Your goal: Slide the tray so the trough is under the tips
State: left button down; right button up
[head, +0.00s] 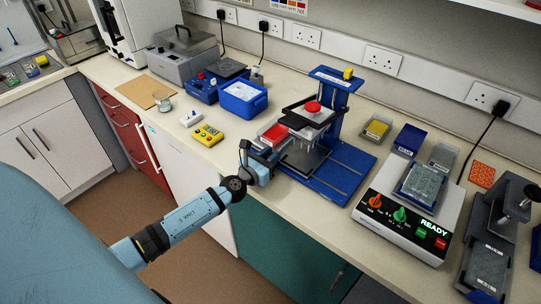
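A blue pipetting stand (340,105) stands on the bench. Its black head plate carries a round red knob (312,107), and the tips under the head are too small or hidden to make out. A red-filled trough (275,133) sits at the tray's left end, left of the head. My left gripper (262,160) is at the tray's near left side, very close to it. Its fingers are mostly hidden, so I cannot tell whether it touches or grips. My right gripper is out of view.
A yellow device (208,135) and a blue box (243,99) stand to the left. A control box (408,215) with a READY display and a clamp stand (495,235) are to the right. The blue base's right part is bare.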

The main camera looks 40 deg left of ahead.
pick_arm(q)
jog(key=d+p, duration=0.1)
jog(key=d, duration=0.3)
jog(key=d+p, duration=0.1)
jog(key=d, duration=0.3)
jog(key=s+d+p, duration=0.1)
jog(key=d, duration=0.3)
jog(key=shift+d, duration=0.45)
jog(key=c, duration=1.2)
grip_release()
jog(key=shift+o, duration=1.2)
jog(key=shift+d, duration=0.15)
